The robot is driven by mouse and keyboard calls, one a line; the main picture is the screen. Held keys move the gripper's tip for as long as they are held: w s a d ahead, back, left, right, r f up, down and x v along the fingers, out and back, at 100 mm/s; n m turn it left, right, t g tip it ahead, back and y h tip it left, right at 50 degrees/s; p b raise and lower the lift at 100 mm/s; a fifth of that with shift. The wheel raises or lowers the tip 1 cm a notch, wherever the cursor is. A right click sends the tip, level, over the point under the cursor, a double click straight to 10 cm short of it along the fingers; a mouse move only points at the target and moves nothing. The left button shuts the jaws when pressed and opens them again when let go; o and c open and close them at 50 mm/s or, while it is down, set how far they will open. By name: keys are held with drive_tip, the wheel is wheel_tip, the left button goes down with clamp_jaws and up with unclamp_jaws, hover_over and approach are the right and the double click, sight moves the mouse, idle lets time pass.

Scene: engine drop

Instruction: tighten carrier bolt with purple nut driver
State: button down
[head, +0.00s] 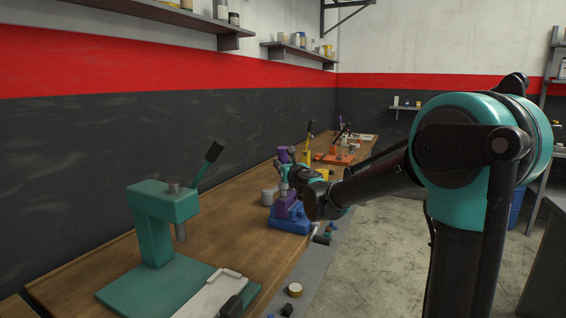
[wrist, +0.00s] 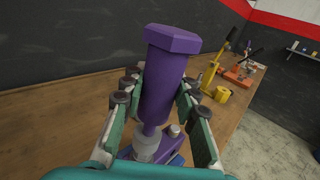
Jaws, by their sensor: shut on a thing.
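The purple nut driver (wrist: 168,75) stands roughly upright between my fingers in the wrist view, its wide hexagonal end up. My gripper (wrist: 158,98) is shut on its handle, with fingers on both sides. In the head view the driver's purple top (head: 282,154) shows just above my gripper (head: 285,174). Below it is a purple carrier (head: 294,210) on a blue fixture (head: 288,223) on the bench. The driver's lower tip and the carrier bolt are hidden, so I cannot tell whether they touch.
A green press (head: 155,220) stands on the wooden bench (head: 215,236) at the near left. A grey cylinder (head: 269,196) stands by the blue fixture. Beyond are a yellow tool (wrist: 219,72) and an orange fixture (wrist: 238,77). Small loose parts (head: 294,289) lie along the front edge.

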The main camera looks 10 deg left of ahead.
drive_tip(key=shift+f, duration=0.25)
drive_tip(key=shift+f, duration=0.3)
drive_tip(key=shift+f, duration=0.7)
drive_tip(key=c, duration=1.9)
unclamp_jaws()
clamp_jaws()
drive_tip(key=shift+a+r, duration=0.1)
drive_tip(key=shift+r, duration=0.05)
